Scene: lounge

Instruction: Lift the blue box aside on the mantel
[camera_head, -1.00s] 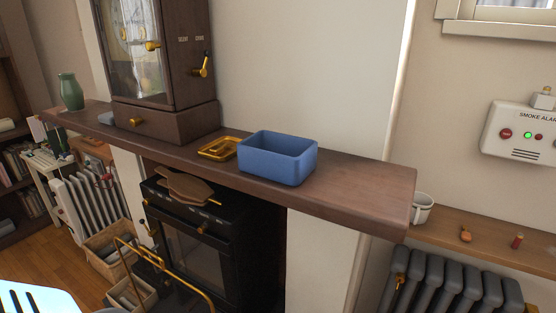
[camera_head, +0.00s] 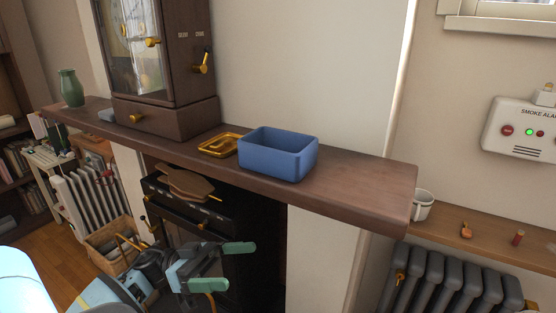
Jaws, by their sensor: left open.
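The blue box (camera_head: 278,160), open at the top and seemingly empty, stands upright on the dark wooden mantel (camera_head: 365,188), right of its middle. My left gripper (camera_head: 247,266) is in the lower middle of the head view, below the mantel and in front of the black stove. Its two green-tipped fingers are apart, with nothing between them. It is well clear of the box. My right gripper is not in the view.
A gold tray (camera_head: 219,145) lies just left of the box. A dark wooden clock cabinet (camera_head: 165,120) and a green vase (camera_head: 71,88) stand further left. The mantel right of the box is bare. A white mug (camera_head: 422,205) stands beyond its right end.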

